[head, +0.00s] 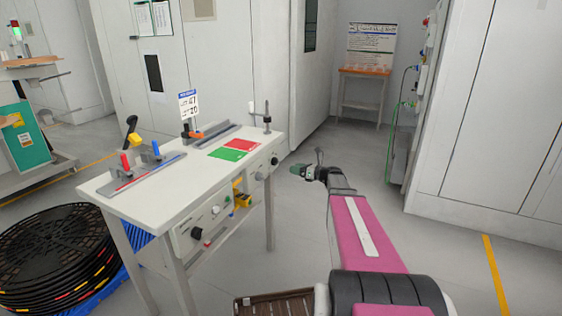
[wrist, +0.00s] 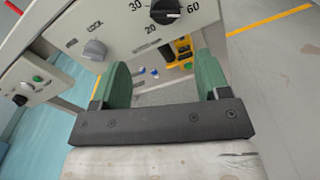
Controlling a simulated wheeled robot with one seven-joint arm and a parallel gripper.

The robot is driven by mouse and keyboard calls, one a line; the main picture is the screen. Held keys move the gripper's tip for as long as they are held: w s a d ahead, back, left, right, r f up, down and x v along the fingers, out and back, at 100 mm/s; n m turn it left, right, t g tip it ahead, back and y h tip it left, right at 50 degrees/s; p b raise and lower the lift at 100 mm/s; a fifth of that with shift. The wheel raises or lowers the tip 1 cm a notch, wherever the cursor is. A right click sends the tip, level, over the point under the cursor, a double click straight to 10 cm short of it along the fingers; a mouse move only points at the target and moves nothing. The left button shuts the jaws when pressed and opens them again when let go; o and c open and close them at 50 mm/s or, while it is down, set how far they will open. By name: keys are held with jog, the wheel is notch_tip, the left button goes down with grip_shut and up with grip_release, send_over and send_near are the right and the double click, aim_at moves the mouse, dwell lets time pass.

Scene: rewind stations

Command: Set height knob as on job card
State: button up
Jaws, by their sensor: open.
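The height knob is likely the black dial (wrist: 165,11) at the top of the wrist view, with 20, 30 and 60 printed around it. Its mark seems to face the 60 side, but the frame edge cuts off the dial. In the head view it is the small black knob (head: 274,161) at the bench's right end. The job card (head: 188,103) stands on the bench; I read 47 above 20, with small row labels unreadable. My gripper (head: 297,170) is open and empty, apart from the panel; its green fingers (wrist: 163,72) point toward the panel below the dial.
A grey LOCK knob (wrist: 95,50) sits beside the dial. A left panel (head: 205,222) carries more knobs and a green button. The white bench (head: 165,200) holds clamps and red and green pads. Floor right of the bench is clear.

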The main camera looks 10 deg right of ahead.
aim_at(278, 162)
jog(key=shift+m+t, duration=0.3)
jog(key=x, duration=1)
jog(key=shift+w+d+r, duration=0.1)
jog(key=shift+w+r, duration=0.15)
jog(key=shift+w, duration=0.35)
jog(key=shift+c, duration=0.3)
jog(key=c, duration=0.8)
